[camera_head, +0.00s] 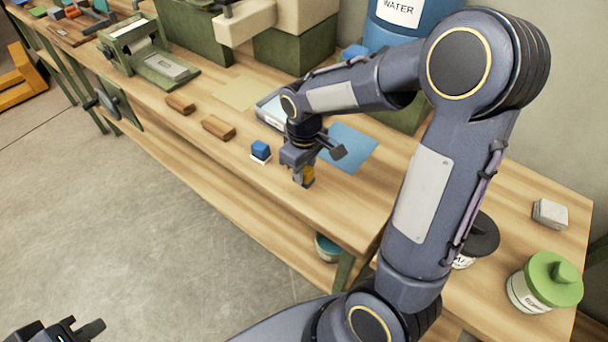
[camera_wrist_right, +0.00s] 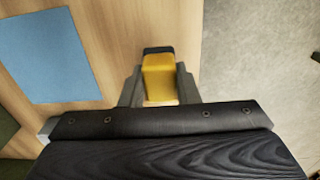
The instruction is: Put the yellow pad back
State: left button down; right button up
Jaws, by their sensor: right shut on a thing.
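The yellow pad (camera_head: 308,175) is a small yellow block between the fingers of my right gripper (camera_head: 303,178), low over the wooden bench. In the right wrist view the yellow pad (camera_wrist_right: 159,78) has a dark far end, and the right gripper (camera_wrist_right: 159,92) is shut on its sides. I cannot tell whether it touches the bench. A blue pad (camera_head: 260,149) with a white lower edge stands to its left near the bench's front edge. A yellow sheet (camera_head: 240,93) and a blue sheet (camera_head: 350,149) lie further back. My left gripper (camera_head: 75,330) is at the bottom left, partly cut off, away from the bench.
Two brown blocks (camera_head: 218,127) lie left of the blue pad. A shallow tray (camera_head: 268,110) is partly hidden behind my right arm. A green-lidded tub (camera_head: 541,283) and a pale block (camera_head: 549,213) stand at the right. A blue water barrel (camera_head: 385,38) is behind.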

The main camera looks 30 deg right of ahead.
jog(key=shift+f, duration=1.45)
jog(key=shift+f, duration=0.25)
jog(key=o, duration=0.9)
jog(key=shift+r, duration=0.1)
notch_tip(320, 180, up, 12)
jog(key=shift+r, duration=0.1)
jog(key=s+a+m+t+y, duration=0.1)
jog(key=s+m+t, duration=0.1)
jog(key=s, duration=0.3)
jog(key=s+a+m+t+y, duration=0.1)
jog(key=s+a+m, duration=0.1)
jog(key=s, duration=0.4)
jog(key=s+a+m+t+y, duration=0.1)
jog(key=s+m+t, duration=0.1)
jog(key=s, duration=0.4)
jog(key=shift+a+r+t+y, duration=0.15)
jog(key=shift+r+t+y, duration=0.15)
jog(key=shift+r+y, duration=0.1)
